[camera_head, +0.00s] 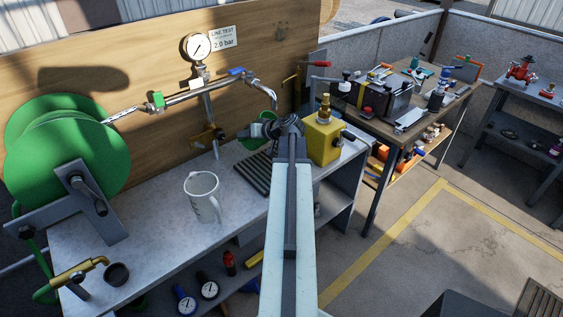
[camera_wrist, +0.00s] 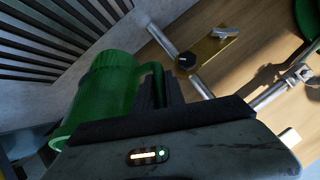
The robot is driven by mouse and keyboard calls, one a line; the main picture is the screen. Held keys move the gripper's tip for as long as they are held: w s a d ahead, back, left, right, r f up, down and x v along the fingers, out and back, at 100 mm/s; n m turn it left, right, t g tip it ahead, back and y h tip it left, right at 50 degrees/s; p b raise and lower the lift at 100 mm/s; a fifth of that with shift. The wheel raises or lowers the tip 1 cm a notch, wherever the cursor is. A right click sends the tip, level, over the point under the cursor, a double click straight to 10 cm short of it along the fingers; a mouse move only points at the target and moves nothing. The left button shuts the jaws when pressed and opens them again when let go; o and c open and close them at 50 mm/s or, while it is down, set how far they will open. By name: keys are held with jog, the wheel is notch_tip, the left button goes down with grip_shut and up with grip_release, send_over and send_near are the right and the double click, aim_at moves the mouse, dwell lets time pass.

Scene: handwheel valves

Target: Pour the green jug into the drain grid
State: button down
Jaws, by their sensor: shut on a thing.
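The green jug (camera_head: 256,134) is held in the air near the drain grid, partly hidden behind my gripper in the head view. It looks tilted over to the side. In the wrist view the green jug (camera_wrist: 104,88) shows large, with its handle at my fingers. My gripper (camera_head: 287,128) is shut on that handle; its dark fingers also show in the wrist view (camera_wrist: 160,95). The drain grid (camera_head: 254,174), dark slats set in the bench top, lies below the jug. The slats also show in the wrist view (camera_wrist: 48,38). The jug's inside is hidden.
A white jug (camera_head: 202,196) stands on the bench left of the grid. A yellow block with a brass fitting (camera_head: 323,138) stands close right of my gripper. A pipe with a spout (camera_head: 262,88) and gauge (camera_head: 197,46) rises behind. A green hose reel (camera_head: 65,150) is at left.

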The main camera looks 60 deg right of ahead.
jog(key=shift+s+f+t+b, duration=0.2)
jog(key=shift+f+t+b, duration=0.6)
jog(key=shift+b, duration=1.4)
jog(key=shift+s+d+r+m+t+b, duration=0.1)
jog(key=shift+s+r+m+t+b, duration=0.1)
jog(key=shift+t+b, duration=0.5)
jog(key=shift+s+r+m+t+b, duration=0.1)
jog(key=shift+s+t+b, duration=0.15)
jog(key=shift+b, duration=0.85)
jog(key=shift+s+d+f+t+b, duration=0.15)
jog(key=shift+f+t+b, duration=0.35)
jog(key=shift+b, duration=0.85)
jog(key=shift+s+a+f+t+b, duration=0.1)
jog(key=shift+s+f+t+b, duration=0.3)
jog(key=shift+b, duration=0.9)
